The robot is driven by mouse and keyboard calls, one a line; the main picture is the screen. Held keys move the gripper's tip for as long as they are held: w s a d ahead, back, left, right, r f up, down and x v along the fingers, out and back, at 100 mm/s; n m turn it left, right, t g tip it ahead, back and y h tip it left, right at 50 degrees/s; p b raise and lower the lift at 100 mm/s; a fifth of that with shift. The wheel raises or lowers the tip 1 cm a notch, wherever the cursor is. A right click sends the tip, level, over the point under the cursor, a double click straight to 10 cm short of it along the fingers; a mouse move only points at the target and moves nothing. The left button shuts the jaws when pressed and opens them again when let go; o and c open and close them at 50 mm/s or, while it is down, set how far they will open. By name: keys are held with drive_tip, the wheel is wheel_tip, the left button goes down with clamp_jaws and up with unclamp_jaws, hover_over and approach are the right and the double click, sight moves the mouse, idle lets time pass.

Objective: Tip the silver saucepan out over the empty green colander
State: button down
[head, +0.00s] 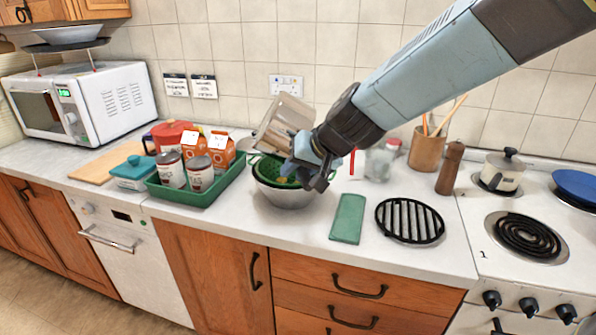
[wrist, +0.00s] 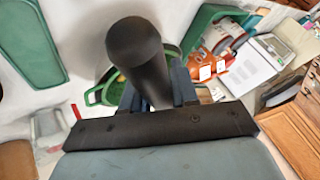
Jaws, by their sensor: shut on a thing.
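The silver saucepan (head: 283,125) is held up in the air, tipped steeply over on its side above the colander. My gripper (head: 314,166) is shut on its dark handle, which shows in the wrist view (wrist: 136,50) between the fingers. The green colander (head: 262,173) sits inside a silver bowl (head: 283,195) on the worktop, directly below the pan. A small yellowish patch shows inside the colander, but my gripper hides part of it. In the wrist view a piece of the colander's green rim (wrist: 95,97) shows behind the handle.
A green tray (head: 205,197) with cans and orange cartons stands just left of the bowl. A glass jar (head: 381,162), utensil pot (head: 427,150) and pepper mill (head: 450,168) stand behind, and the hob is far right.

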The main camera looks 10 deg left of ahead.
drive_tip(key=shift+r, duration=2)
